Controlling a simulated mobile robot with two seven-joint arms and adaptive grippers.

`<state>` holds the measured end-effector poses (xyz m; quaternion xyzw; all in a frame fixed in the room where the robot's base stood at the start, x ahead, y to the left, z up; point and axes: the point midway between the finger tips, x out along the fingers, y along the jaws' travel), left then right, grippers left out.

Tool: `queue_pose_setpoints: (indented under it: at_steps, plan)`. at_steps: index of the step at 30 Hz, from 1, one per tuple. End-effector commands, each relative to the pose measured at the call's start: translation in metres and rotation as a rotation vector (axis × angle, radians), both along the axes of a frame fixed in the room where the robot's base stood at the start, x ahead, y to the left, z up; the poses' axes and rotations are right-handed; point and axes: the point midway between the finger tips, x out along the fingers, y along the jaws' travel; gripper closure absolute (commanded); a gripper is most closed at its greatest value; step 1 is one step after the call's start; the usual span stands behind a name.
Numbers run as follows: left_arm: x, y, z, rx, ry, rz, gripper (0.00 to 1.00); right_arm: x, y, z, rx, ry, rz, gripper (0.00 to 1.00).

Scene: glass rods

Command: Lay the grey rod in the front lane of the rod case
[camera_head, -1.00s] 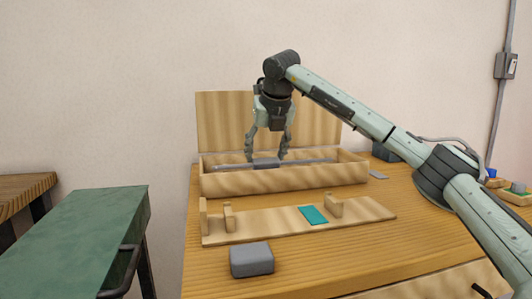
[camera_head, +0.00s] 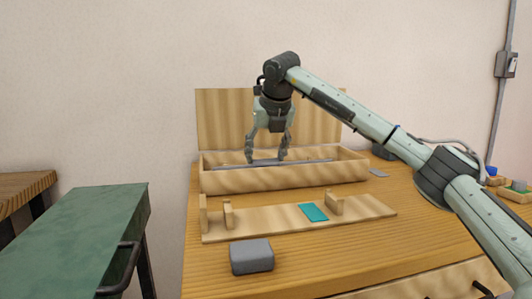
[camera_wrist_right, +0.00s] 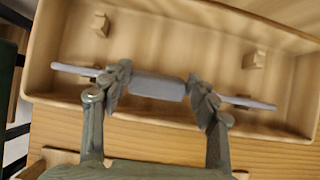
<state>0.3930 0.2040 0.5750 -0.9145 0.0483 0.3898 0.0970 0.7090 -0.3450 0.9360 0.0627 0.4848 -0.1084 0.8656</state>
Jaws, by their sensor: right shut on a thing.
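The rod case (camera_head: 285,179) is an open wooden box with its lid (camera_head: 320,120) upright behind it. The grey rod (camera_head: 320,160) lies lengthwise within the case outline. My right gripper (camera_head: 267,158) points down and is shut on its thicker middle. In the right wrist view the rod (camera_wrist_right: 157,88) runs between my fingers (camera_wrist_right: 162,95), both ends showing. It is nearer the front wall than two small wooden blocks (camera_wrist_right: 255,59) in the case. I cannot tell whether it touches the case floor. My left gripper is out of view.
A wooden stand (camera_head: 270,221) with upright pieces and a teal patch (camera_head: 313,212) lies before the case. A grey block (camera_head: 251,257) sits nearer the front. A green-topped table (camera_head: 85,235) stands at left. Small coloured items (camera_head: 515,191) are at far right.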

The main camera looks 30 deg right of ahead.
Motion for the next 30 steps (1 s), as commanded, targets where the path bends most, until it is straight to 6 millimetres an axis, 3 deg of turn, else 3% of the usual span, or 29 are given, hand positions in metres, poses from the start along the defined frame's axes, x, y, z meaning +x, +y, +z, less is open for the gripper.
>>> queue_pose_setpoints:
  at_steps: [30]
  plan:
    - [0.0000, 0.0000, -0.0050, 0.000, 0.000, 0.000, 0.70, 0.0002, -0.0001, -0.0101, 0.000, -0.003, 0.001, 0.75]
